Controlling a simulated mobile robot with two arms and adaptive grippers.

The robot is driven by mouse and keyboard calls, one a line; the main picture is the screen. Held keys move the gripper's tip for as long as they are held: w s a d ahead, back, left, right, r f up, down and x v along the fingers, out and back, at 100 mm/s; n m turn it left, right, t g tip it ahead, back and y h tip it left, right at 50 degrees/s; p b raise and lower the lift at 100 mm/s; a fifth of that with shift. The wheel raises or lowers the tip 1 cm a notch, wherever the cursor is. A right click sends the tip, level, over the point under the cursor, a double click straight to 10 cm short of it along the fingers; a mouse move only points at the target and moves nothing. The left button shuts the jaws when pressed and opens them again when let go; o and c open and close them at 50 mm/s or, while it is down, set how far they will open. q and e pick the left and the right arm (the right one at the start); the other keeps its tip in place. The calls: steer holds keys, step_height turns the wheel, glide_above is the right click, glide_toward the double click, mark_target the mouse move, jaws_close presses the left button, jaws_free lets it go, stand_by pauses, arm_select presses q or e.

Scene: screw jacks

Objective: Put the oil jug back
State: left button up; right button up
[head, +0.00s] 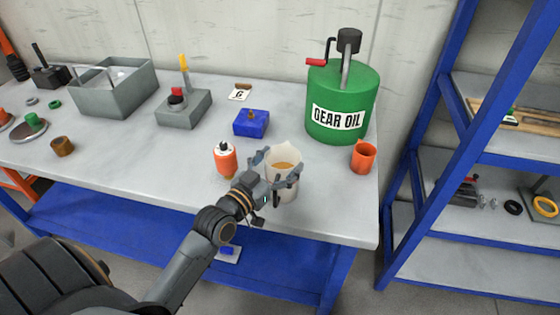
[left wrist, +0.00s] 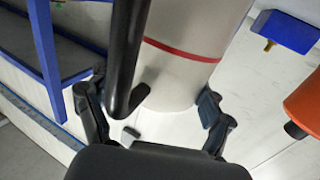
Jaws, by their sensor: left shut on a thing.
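The oil jug (head: 284,160) is a pale, open-topped vessel with tan oil inside, upright near the front edge of the workbench (head: 325,222). My left gripper (head: 277,180) is shut on it from the front, with a finger on either side. In the left wrist view the jug (left wrist: 185,70) is a whitish cylinder with a red line, between the fingertips (left wrist: 150,100). A dark bar crosses in front of it there. I cannot tell whether the jug's base touches the bench. My right gripper is not in view.
An orange bottle (head: 225,160) stands close left of the jug. A green gear oil drum (head: 345,90) with a crank is behind, and an orange cup (head: 363,156) is to the right. A blue block (head: 251,123) lies behind. Blue shelving (head: 425,150) stands right of the bench.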

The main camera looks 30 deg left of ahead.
arm_select(q)
steer(key=o, duration=1.7)
steer(key=shift+f, duration=0.1)
steer(key=shift+o, duration=0.2)
steer(key=shift+r, duration=0.2)
steer(key=shift+s+f, duration=0.15)
steer(key=shift+s, duration=0.2)
steer(key=s+a+b, duration=0.1)
steer(key=s+b, duration=0.1)
steer(key=s, duration=0.9)
steer(key=shift+s+a, duration=0.15)
steer(key=shift+a, duration=0.05)
